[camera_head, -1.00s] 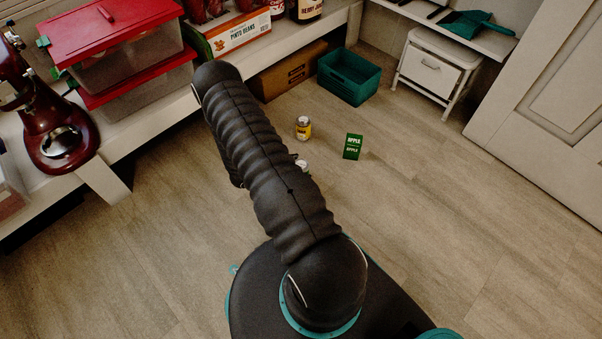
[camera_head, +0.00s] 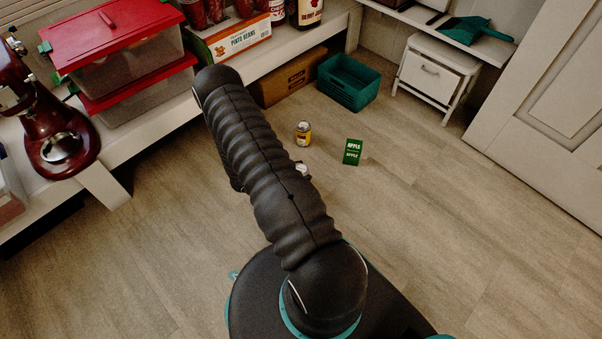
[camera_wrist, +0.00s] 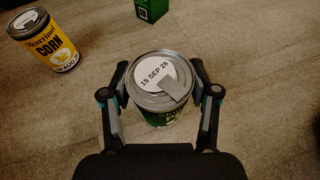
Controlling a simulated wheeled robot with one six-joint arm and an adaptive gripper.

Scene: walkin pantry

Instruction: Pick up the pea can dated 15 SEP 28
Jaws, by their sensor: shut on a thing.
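The pea can (camera_wrist: 166,112) has a silver lid with a pull tab, a white sticker reading 15 SEP 28 and a green label. My gripper (camera_wrist: 160,80) is shut on it, one finger on each side, in the wrist view. The can is upright or nearly so; I cannot tell whether it touches the floor. In the head view, my arm hides the gripper and most of the can; only a small pale bit (camera_head: 302,169) shows beside the arm.
A yellow corn can (camera_wrist: 43,42) stands on the floor at the wrist view's upper left, also in the head view (camera_head: 303,133). A green apple box (camera_head: 352,152) stands nearby. A teal crate (camera_head: 349,82) and low shelf (camera_head: 160,112) lie beyond. The floor at right is clear.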

